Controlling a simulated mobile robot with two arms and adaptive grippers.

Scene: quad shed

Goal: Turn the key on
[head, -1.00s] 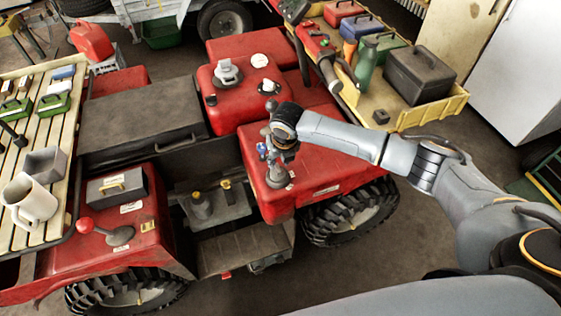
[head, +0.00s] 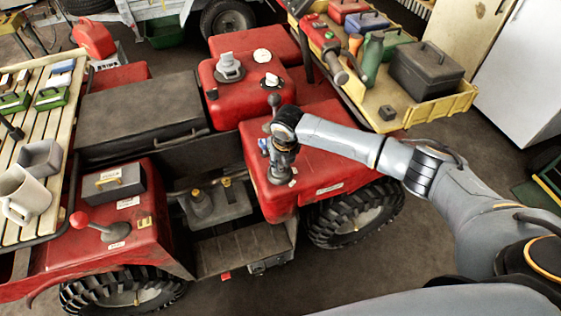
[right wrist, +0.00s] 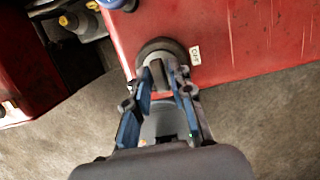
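The round grey key switch (right wrist: 153,50) sits on the red bodywork of the quad, with a small white "OFF" label (right wrist: 195,55) to its right. A dark key-like piece (right wrist: 183,76) stands up from it in the right wrist view. My right gripper (right wrist: 166,80) points at the switch, with its blue-padded fingers on either side of this piece. A gap shows between the fingers; whether they touch the piece is unclear. In the head view my right gripper (head: 283,165) reaches down onto the red fender and mostly covers the switch. My left gripper is out of view.
A red-knobbed lever (head: 98,226) is on the left fender. A yellow tray (head: 436,108) with tools stands at upper right.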

